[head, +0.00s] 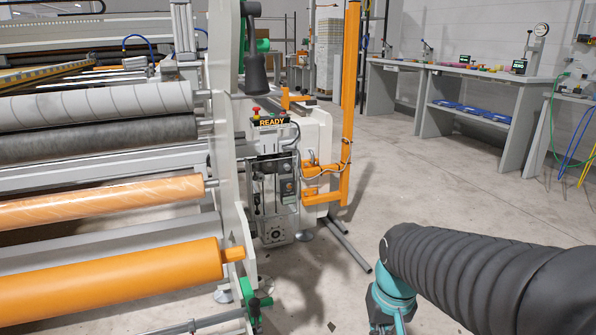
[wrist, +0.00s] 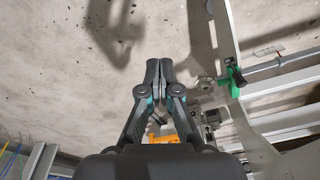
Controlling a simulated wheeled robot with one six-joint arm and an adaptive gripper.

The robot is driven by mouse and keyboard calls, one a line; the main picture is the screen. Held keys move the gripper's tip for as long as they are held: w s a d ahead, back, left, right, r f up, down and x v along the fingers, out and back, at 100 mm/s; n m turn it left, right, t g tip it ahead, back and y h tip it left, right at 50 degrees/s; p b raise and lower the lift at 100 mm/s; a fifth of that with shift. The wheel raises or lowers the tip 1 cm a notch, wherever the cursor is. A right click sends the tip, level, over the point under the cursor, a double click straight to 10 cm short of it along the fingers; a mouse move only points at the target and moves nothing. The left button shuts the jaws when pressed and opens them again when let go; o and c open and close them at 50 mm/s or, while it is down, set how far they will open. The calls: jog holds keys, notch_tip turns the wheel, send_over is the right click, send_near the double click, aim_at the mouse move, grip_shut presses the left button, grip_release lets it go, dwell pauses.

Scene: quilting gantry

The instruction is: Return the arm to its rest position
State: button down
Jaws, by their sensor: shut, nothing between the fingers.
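My gripper (wrist: 153,75) shows in the wrist view with its two dark fingertips together and nothing between them. It is above the bare concrete floor, to the left of the gantry's side frame (wrist: 249,110). In the head view my black-sleeved arm with a teal joint reaches in from the lower right. The gripper itself does not show clearly there; only teal parts appear at the bottom edge.
The quilting gantry with orange (head: 120,285) and grey rollers (head: 95,135) fills the left. A control box with a READY sign (head: 271,122) and an orange post (head: 349,100) stand mid-view. Grey workbenches (head: 450,72) line the back right. Floor (head: 400,190) between is clear.

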jog(key=s+r+t, duration=0.4)
jog(key=s+r, duration=0.3)
jog(key=s, duration=0.1)
jog(key=shift+s+d, duration=0.35)
jog(key=shift+d, duration=0.1)
dwell(0.4)
